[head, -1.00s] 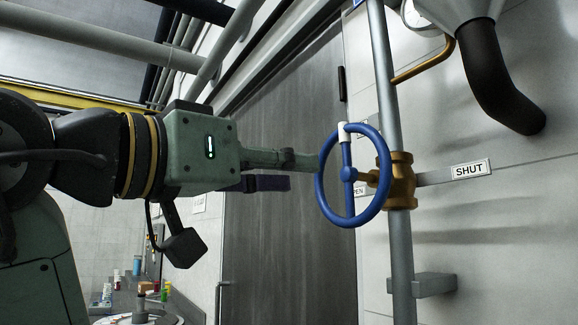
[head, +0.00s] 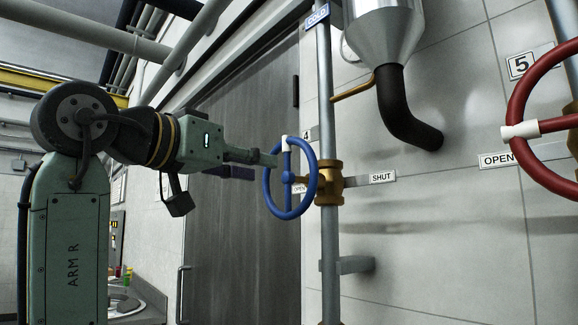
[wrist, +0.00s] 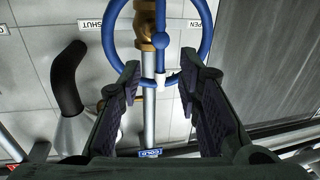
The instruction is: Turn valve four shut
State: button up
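Valve four is a blue handwheel (head: 267,200) on a brass body (head: 329,182) on a vertical grey pipe. A white band (head: 284,142) marks the top of its rim. A "4" label (head: 308,134) is partly hidden behind it. My gripper (head: 272,159) is level with the upper rim, at its left. In the wrist view, where the scene appears upside down, my gripper (wrist: 160,64) is open, its two dark fingers apart on either side of the white-banded rim section. Neither finger clearly presses on the rim.
A SHUT sign (head: 382,177) is right of the valve, and an OPEN sign (head: 299,188) is partly behind the wheel. A red handwheel (head: 516,112) with a "5" sign (head: 520,65) is at far right. A dark elbow pipe (head: 402,112) hangs between them. A grey door (head: 235,235) stands behind.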

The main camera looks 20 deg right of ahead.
aim_at(286, 171)
jog(key=p+x, duration=0.2)
jog(key=x, duration=0.7)
jog(key=shift+a, duration=0.1)
jog(key=shift+c, duration=0.3)
grip_shut()
jog(key=shift+f, duration=0.1)
